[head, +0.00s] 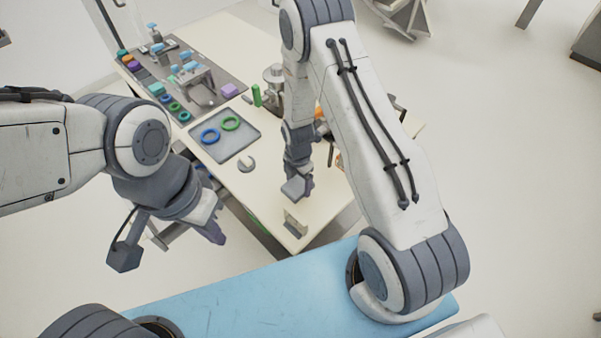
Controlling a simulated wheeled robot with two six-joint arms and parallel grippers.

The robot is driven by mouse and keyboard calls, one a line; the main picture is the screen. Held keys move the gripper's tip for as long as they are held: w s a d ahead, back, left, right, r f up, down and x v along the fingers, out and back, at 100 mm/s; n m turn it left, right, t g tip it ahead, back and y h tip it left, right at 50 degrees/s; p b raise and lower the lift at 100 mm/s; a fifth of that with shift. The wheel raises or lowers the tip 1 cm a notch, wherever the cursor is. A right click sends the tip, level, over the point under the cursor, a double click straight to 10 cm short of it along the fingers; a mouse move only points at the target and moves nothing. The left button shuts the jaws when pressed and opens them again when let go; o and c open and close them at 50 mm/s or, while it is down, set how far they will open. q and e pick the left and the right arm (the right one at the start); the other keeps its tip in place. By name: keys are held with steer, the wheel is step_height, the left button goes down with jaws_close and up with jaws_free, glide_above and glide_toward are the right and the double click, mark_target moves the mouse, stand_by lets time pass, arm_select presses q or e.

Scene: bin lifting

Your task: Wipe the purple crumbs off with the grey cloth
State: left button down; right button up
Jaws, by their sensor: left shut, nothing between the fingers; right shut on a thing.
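My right gripper (297,182) is low over the cream table, right of the tray. It is shut on a small grey thing (296,190) at its tip, which looks like the grey cloth; its shape is hard to make out. My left gripper (216,232) is shut and empty, in front of the table's left edge and off the tabletop. I cannot make out any purple crumbs; they may be too small or hidden behind my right arm.
A grey tray (222,151) holds a blue ring (209,136) and a green ring (230,123). A pale C-shaped piece (246,164) lies in front of it. A small bracket (295,224) stands near the table's front corner. A dark mat (180,62) with several parts lies behind.

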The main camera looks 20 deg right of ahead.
steer(key=shift+r+p, duration=0.8)
steer(key=shift+r, duration=0.7)
